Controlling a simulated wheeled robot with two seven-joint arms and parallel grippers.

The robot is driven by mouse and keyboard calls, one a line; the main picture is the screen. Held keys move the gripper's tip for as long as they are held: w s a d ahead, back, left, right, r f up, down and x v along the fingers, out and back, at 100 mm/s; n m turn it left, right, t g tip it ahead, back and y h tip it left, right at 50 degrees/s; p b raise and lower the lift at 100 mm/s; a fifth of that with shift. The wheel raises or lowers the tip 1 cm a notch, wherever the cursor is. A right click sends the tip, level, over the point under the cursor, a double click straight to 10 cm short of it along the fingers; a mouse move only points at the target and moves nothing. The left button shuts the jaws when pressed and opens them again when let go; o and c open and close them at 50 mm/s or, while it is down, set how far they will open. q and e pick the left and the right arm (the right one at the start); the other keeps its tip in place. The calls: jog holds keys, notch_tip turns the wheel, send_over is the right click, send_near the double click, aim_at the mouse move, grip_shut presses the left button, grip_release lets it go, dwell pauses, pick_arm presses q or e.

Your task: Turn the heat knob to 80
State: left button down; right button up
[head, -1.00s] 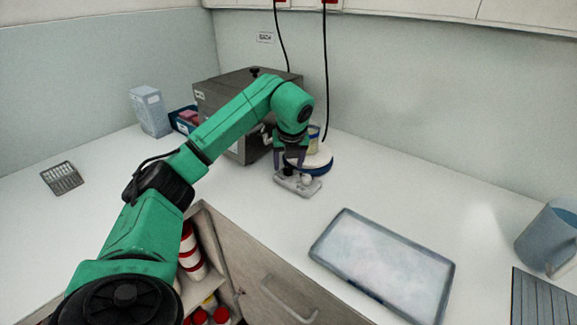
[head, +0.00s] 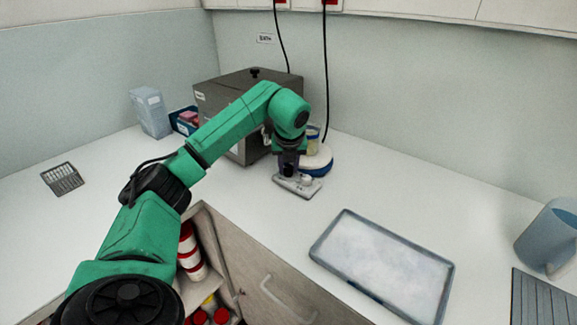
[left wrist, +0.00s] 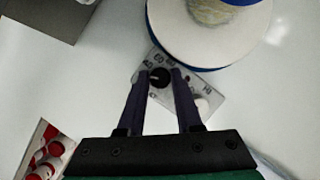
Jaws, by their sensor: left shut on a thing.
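The small grey control plate (head: 297,187) lies on the counter at the front of a round white-and-blue stirrer base. In the left wrist view the plate (left wrist: 218,84) has small number marks around a black knob (left wrist: 158,77), which I take as the heat knob. My left gripper (head: 289,168) points down over the plate. In the left wrist view its two purple fingers (left wrist: 160,80) are on either side of the black knob, shut on it. The knob's exact setting is too small to read.
The round base (head: 322,162) with a vessel on it stands close behind the plate, near a grey metal box (head: 225,100) and hanging cables. A shallow tray (head: 385,262) lies to the right, a blue jug (head: 548,238) beyond it. Counter between plate and tray is clear.

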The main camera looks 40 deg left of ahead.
pick_arm(q)
jog(key=m, duration=0.2)
jog(key=m+t+h, duration=0.1)
jog(key=m, duration=0.1)
jog(key=shift+s+a+m+h, duration=0.1)
jog(key=shift+a+m+h, duration=0.05)
jog(key=shift+m+h, duration=0.2)
jog(key=m+h+p, duration=0.1)
jog(key=m, duration=0.2)
jog(key=shift+a+r+m, duration=0.1)
jog(key=shift+r+m, duration=0.05)
jog(key=shift+m, duration=0.2)
jog(key=m+h+p, duration=0.2)
jog(key=m, duration=0.2)
jog(key=shift+a+r, duration=0.1)
jog(key=shift+a+m+g+h+p, duration=0.15)
jog(key=shift+m+h+p, duration=0.3)
jog(key=shift+m, duration=0.6)
jog(key=shift+d+m+g+h+p, duration=0.1)
jog(key=shift+m+g+h+p, duration=0.1)
jog(key=shift+m+p, duration=0.6)
jog(key=shift+m, duration=0.45)
jog(key=c, duration=0.6)
grip_release()
jog(key=shift+f, duration=0.2)
